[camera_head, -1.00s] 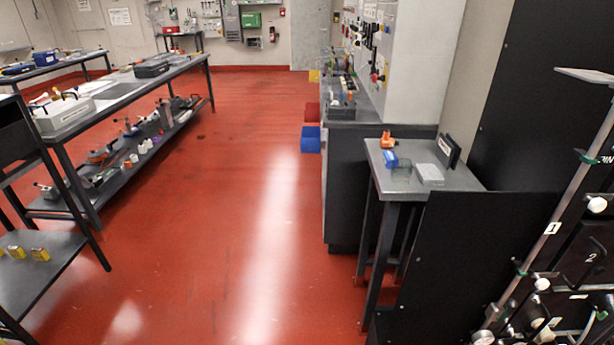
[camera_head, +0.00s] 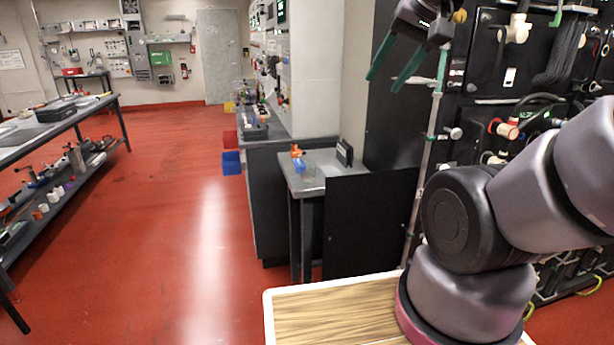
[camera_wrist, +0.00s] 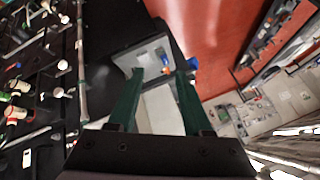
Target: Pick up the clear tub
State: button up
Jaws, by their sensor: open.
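The small grey side table (camera_head: 296,187) stands past the black panel, near the middle of the head view. The clear tub is see-through and hard to make out beside the blue box. My gripper (camera_head: 393,70) is raised at the upper right of the head view, empty and well apart from the table. Its green fingers stand apart in the wrist view (camera_wrist: 162,75), with the table (camera_wrist: 128,60) small beyond them.
A black panel (camera_head: 370,222) stands before the side table. A rack with hoses and knobs (camera_head: 500,60) rises on the right. A long workbench (camera_head: 62,128) is at left. The red floor between is open. Blue and red bins (camera_head: 232,163) sit by the counter.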

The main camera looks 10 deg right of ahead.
aim_at(307, 170)
jog(key=i+j+z, duration=0.15)
jog(key=j, duration=0.65)
jog(key=i+j+z, duration=0.2)
jog(key=j, duration=0.6)
jog(key=j+z, duration=0.15)
jog(key=j, duration=0.65)
jog(key=i, duration=0.05)
